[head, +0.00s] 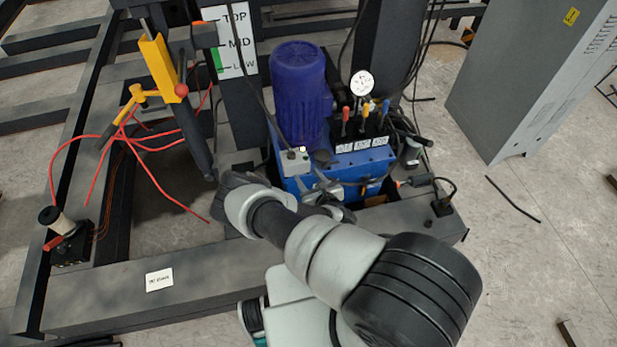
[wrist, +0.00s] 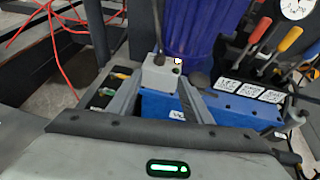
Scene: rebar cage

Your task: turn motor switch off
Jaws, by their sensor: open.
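A small light-grey switch box (head: 295,160) sits at the front left of the blue power unit, in front of the blue motor (head: 300,90). In the wrist view the switch box (wrist: 160,78) shows a black knob and a small white spot on its top. I cannot tell the switch's position. My gripper (head: 316,186) is open, just in front of the box in the head view. In the wrist view its grey fingers (wrist: 160,97) stand apart on either side of the box's lower part. Nothing is between them that I can see held, and contact cannot be told.
Red, yellow and blue levers (head: 364,118) and a pressure gauge (head: 362,83) stand right of the motor. A yellow tool arm (head: 158,65) with red wires hangs at left. A grey cabinet (head: 530,80) stands at right. A dark steel frame (head: 110,290) surrounds the unit.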

